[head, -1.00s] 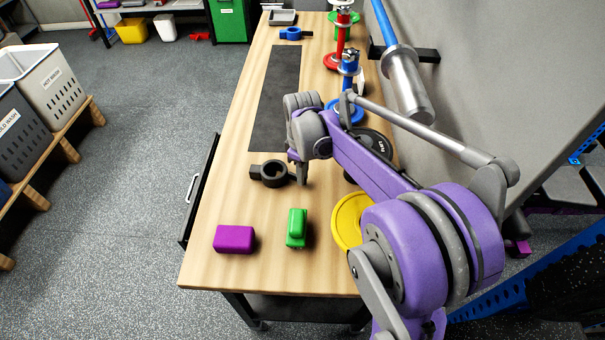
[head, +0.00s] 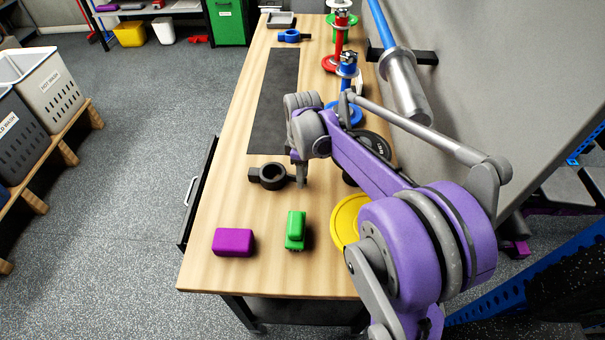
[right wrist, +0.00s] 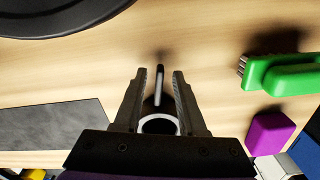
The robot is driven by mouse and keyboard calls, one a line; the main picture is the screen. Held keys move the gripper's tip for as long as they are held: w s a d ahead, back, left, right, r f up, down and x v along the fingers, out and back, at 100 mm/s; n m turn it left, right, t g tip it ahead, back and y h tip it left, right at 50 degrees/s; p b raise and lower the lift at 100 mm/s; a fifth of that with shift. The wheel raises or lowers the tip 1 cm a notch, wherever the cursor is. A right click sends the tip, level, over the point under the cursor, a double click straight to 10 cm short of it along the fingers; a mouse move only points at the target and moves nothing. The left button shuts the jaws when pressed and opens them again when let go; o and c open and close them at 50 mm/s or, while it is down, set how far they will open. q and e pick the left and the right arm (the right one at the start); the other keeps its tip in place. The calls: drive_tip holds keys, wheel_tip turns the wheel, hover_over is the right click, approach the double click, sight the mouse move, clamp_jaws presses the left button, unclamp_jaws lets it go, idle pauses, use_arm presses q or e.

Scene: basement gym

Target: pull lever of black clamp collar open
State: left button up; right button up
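The black clamp collar (head: 264,183) lies on the wooden bench, with a ring and a blocky end pointing left. My right gripper (head: 301,182) points down at its right side, over the lever side. In the right wrist view the gripper (right wrist: 157,74) is open. The thin dark lever (right wrist: 160,76) stands between its two fingers, with a visible gap to each fingertip. The collar's ring (right wrist: 159,125) shows lower down between the fingers, partly hidden by the gripper body. My left gripper is not in view.
A purple block (head: 233,242) and a green brush (head: 296,230) lie nearer on the bench. A yellow plate (head: 346,217) and a black plate (head: 372,146) lie to the right, partly behind my arm. A dark mat (head: 275,105) lies beyond the collar.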

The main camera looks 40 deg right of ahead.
wheel_tip(320, 180, up, 11)
drive_tip(key=shift+p, duration=0.4)
idle(0.4)
drive_tip(key=shift+f, duration=0.1)
